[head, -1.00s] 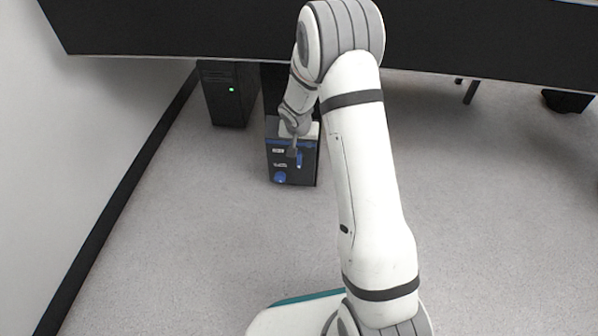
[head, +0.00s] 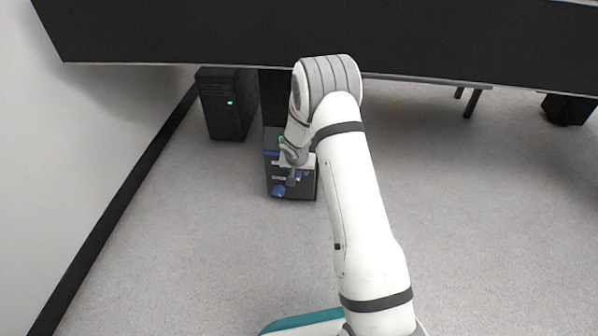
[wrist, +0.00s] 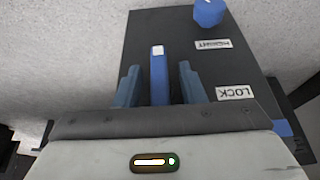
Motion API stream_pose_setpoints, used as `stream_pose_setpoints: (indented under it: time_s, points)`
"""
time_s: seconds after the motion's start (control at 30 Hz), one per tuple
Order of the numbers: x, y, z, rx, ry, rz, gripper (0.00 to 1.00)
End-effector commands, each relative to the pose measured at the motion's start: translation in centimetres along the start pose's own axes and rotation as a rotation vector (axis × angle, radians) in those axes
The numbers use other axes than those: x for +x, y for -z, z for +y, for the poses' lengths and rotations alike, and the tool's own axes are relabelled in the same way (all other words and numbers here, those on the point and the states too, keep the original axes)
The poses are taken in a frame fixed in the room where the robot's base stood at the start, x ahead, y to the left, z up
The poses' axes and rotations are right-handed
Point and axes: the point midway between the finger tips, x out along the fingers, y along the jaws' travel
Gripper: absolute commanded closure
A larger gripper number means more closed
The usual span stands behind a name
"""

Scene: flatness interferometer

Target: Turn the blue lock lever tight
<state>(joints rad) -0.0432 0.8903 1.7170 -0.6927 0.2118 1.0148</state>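The blue lock lever (wrist: 159,78) is an upright blue bar with a pale tip in the wrist view, on the dark face of the instrument box. In the wrist view my gripper (wrist: 160,80) is open, with one finger on each side of the lever and a visible gap on both sides. A white label reading LOCK (wrist: 235,92) is to the right. In the head view my gripper (head: 292,181) is in front of the box (head: 308,189), with the lever (head: 299,177) partly visible beside it.
A round blue knob (wrist: 209,12) is on the same face, beyond the lever, with another white label (wrist: 213,44) near it. A dark computer tower (head: 226,105) with a green light stands to the left. A dark tabletop (head: 300,35) overhangs behind. The carpet in front is clear.

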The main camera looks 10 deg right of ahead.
Motion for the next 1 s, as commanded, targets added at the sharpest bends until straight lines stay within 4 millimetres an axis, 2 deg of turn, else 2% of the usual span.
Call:
stream_pose_setpoints:
  time_s: [0.1, 0.53, 1.0]
  points:
    - [-0.03, 0.00, -0.01, 0.000, 0.000, 0.000, 0.64]
    - [-0.05, -0.03, -0.04, -0.001, 0.000, 0.000, 0.99]
    - [-0.07, -0.05, -0.17, -0.041, -0.093, 0.000, 1.00]
